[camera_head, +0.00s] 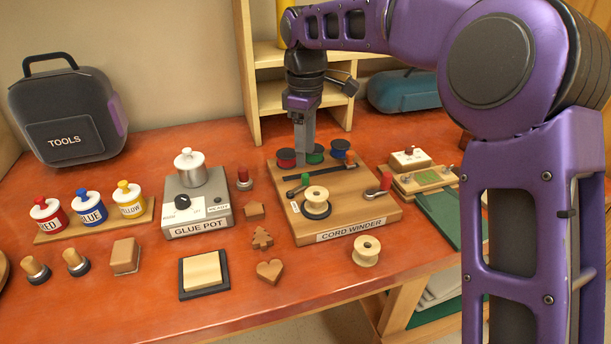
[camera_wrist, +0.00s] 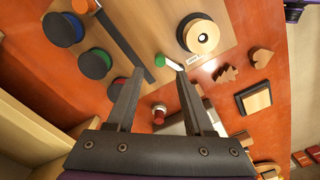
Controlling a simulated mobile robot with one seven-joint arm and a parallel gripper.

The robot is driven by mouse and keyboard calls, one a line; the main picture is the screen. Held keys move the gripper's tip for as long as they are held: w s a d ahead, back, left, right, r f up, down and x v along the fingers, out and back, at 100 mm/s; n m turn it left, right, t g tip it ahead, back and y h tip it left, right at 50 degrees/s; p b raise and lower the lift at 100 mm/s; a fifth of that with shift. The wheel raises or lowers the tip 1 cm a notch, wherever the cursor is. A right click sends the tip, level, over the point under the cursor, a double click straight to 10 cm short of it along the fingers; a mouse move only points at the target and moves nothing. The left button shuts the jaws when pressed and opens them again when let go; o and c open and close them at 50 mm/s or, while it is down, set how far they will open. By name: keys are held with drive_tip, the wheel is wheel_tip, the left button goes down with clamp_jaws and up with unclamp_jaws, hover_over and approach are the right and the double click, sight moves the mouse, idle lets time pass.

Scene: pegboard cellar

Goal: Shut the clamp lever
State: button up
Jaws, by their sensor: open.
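The cord winder (camera_head: 350,215) is a wooden board on the orange bench. A short lever with a green handle (camera_head: 304,178) stands near its left edge; which lever is the clamp lever is not labelled. The green handle also shows in the wrist view (camera_wrist: 167,62), just beyond and between my fingertips. A red-handled lever (camera_head: 385,181) is at the board's right side. My gripper (camera_head: 301,155) points down above the board's back left and hides part of it. In the wrist view my gripper (camera_wrist: 160,76) is open, with nothing between its fingers.
A pale spool (camera_head: 317,195) sits on the board. Wooden shapes lie in front.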

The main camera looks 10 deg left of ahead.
sight(306, 175)
wheel_tip(306, 175, down, 6)
drive_tip(key=shift+r+b, duration=0.1)
drive_tip(key=shift+b, duration=0.35)
clamp_jaws()
